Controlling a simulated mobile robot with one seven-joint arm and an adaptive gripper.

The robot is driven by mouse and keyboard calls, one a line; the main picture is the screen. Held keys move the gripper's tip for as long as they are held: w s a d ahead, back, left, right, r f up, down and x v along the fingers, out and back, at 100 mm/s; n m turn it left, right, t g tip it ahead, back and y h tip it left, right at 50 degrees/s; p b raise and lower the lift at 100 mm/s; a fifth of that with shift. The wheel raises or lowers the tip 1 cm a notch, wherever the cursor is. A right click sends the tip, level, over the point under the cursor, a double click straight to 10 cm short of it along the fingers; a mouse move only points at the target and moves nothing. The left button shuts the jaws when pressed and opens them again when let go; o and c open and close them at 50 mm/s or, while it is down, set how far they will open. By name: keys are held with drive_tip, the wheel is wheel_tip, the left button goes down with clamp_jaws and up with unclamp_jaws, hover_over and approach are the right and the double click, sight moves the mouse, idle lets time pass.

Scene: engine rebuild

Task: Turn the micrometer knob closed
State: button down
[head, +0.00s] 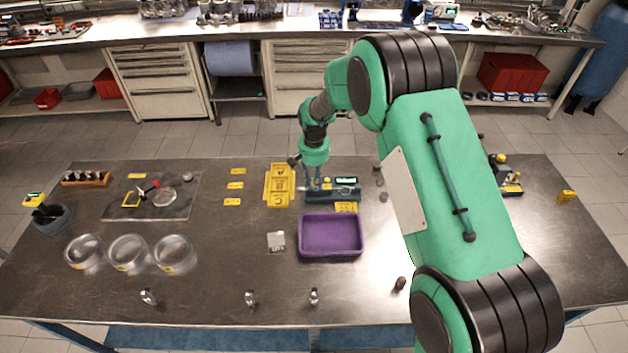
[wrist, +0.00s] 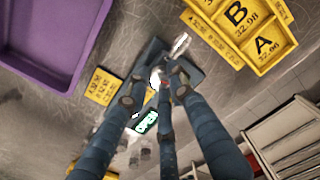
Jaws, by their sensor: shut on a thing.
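The micrometer (head: 345,195) is a dark blue bench unit on the steel table, just behind the purple bin. Its small screen (wrist: 146,122) is lit green and reads "OPEN" in the wrist view. My gripper (head: 313,188) points down at the micrometer's left part. In the wrist view its three blue fingers (wrist: 160,88) close in around the bright metal knob, which they largely hide. A silver cylinder end (wrist: 181,44) sticks out beyond the fingertips, towards the yellow tray.
A yellow tray (head: 268,188) with compartments marked A and B stands close on the left of my gripper. The purple bin (head: 331,253) is in front. A yellow label (wrist: 103,87) lies beside the micrometer. Glass-like rings (head: 128,268) stand farther left. The front middle of the table is mostly clear.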

drive_tip(key=n, duration=0.3)
drive_tip(key=shift+s+n, duration=0.1)
drive_tip(key=shift+n, duration=0.3)
drive_tip(key=n, duration=0.3)
drive_tip(key=shift+n+p, duration=0.3)
drive_tip(key=n, duration=0.3)
drive_tip(key=shift+n, duration=0.3)
drive_tip(key=shift+d+n, duration=0.1)
drive_tip(key=shift+n, duration=1.8)
drive_tip(key=c, duration=1.5)
unclamp_jaws()
drive_tip(key=shift+d, duration=0.1)
drive_tip(key=shift+r, duration=0.1)
